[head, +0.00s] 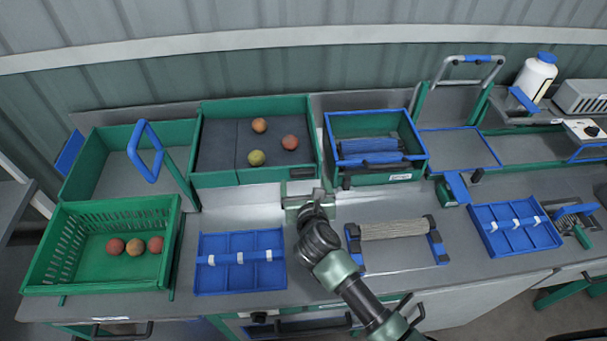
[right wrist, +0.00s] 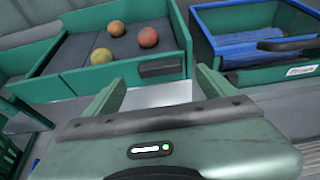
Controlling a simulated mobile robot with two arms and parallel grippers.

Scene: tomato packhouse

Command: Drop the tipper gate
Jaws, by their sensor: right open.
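The tipper looks like the green tray (head: 193,150) with a dark sloping floor at the back, left of centre. It holds three round tomatoes: orange (head: 259,125), red (head: 290,142) and yellow-green (head: 257,158). Its green front wall, which I take for the gate (right wrist: 110,76), stands upright and carries a dark grip (right wrist: 162,68) at its right end; the grip also shows in the head view (head: 302,173). My right gripper (head: 309,193) is open and empty, in front of that grip and apart from it. In the right wrist view its fingers (right wrist: 160,92) point towards the grip. My left gripper is out of view.
A green crate (head: 90,283) with three tomatoes stands at front left, with a blue loop handle (head: 145,152) behind it. Blue divided trays (head: 240,290) (head: 510,248) and a roller frame (head: 437,246) lie along the front. A blue-rimmed bin (head: 372,112) stands right of the tipper.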

